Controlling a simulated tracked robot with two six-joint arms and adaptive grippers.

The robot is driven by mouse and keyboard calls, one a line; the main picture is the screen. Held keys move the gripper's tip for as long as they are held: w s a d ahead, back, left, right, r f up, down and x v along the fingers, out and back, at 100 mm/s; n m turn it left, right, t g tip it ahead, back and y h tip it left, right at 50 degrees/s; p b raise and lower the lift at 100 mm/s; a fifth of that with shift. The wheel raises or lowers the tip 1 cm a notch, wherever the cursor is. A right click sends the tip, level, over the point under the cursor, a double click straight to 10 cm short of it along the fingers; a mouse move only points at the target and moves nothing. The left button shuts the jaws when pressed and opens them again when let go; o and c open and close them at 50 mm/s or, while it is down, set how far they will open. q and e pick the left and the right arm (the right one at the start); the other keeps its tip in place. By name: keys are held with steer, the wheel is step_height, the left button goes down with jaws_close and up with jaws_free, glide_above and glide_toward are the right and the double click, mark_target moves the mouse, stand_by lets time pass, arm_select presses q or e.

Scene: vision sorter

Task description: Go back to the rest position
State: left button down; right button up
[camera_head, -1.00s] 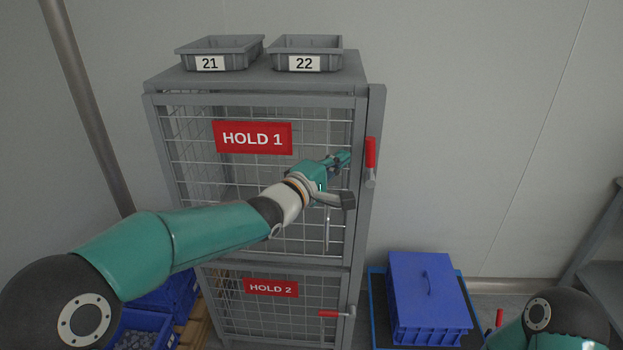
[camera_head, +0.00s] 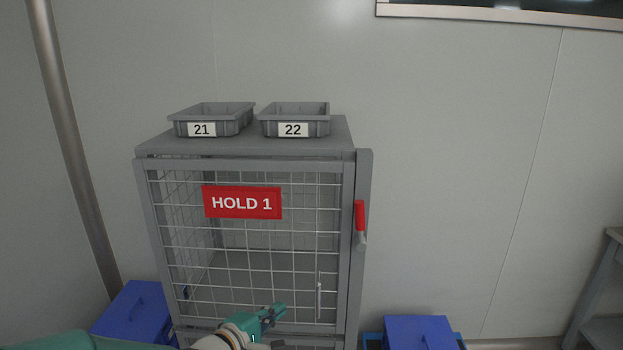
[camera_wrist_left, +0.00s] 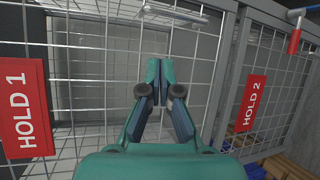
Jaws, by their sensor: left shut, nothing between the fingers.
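My left gripper (camera_head: 272,314) is low in the head view, in front of the lower part of the HOLD 1 cage door (camera_head: 243,203). In the left wrist view its fingers (camera_wrist_left: 160,75) are together with nothing between them. The mesh door stands behind them, with its vertical bar handle (camera_head: 319,296) to the right of the gripper in the head view and apart from it. The door looks shut. My right gripper does not show.
Grey bins 21 (camera_head: 212,119) and 22 (camera_head: 294,119) stand on the cage top. A blue lidded box (camera_head: 418,333) is at lower right, another (camera_head: 134,313) at lower left. The HOLD 2 sign (camera_wrist_left: 251,103) shows in the wrist view.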

arm_select(q)
steer(key=s+a+f+g+y, duration=0.1)
steer(key=s+f, duration=0.1)
steer(key=f, duration=0.5)
steer(key=s+a+f+g+y, duration=0.1)
steer(key=s+a+f+g, duration=0.1)
steer(key=f, duration=0.5)
steer(key=s+a+f+m+g+y, duration=0.1)
steer(key=s+f+m+g, duration=0.35)
steer(key=s+f, duration=1.35)
steer(key=s+f+m+g, duration=0.1)
steer(key=s+m+g, duration=0.45)
steer(key=s, duration=0.55)
step_height(320, 180, up, 13)
steer(key=m+p, duration=0.2)
steer(key=p, duration=1.1)
steer(key=shift+w+a+t+y, duration=0.15)
steer(key=shift+w+t+y, duration=0.15)
steer(key=shift+y, duration=0.1)
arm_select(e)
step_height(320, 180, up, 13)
